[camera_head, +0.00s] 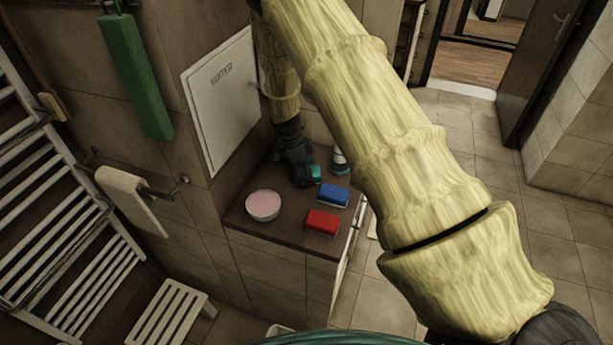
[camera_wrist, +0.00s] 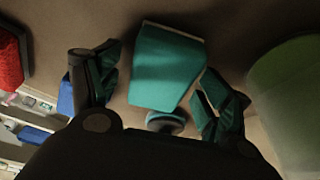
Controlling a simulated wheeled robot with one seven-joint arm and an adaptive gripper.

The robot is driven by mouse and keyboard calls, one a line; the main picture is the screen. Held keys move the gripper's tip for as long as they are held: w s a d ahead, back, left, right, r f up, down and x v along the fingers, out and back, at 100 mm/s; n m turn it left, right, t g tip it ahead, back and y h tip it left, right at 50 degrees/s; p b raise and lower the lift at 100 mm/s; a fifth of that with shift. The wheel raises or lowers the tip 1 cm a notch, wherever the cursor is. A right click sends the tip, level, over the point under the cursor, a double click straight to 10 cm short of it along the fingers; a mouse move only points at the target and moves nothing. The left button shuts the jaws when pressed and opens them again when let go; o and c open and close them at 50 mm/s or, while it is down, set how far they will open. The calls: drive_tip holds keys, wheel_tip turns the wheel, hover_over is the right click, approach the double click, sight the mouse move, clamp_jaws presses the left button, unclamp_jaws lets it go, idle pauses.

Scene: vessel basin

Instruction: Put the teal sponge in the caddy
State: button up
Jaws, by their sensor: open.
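The teal sponge (camera_wrist: 168,65) shows in the wrist view as a block between the spread fingers of my gripper (camera_wrist: 160,78). Gaps show on both sides of it, so the fingers are open around it and not closed on it. In the head view, my dark gripper (camera_head: 301,174) is low over the brown counter, and a teal patch of the sponge (camera_head: 315,173) shows at its right side. The rest of the sponge is hidden there by the gripper. I cannot make out a caddy for certain in either view.
A blue sponge (camera_head: 333,195) and a red sponge (camera_head: 322,221) lie nearer on the counter (camera_head: 285,233). A pinkish bowl (camera_head: 263,205) stands to the left. A white-and-blue container (camera_head: 338,160) stands behind. A green rounded object (camera_wrist: 288,95) is at right in the wrist view.

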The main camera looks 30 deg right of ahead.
drive_tip(key=c, duration=0.9)
drive_tip(key=shift+r, duration=0.15)
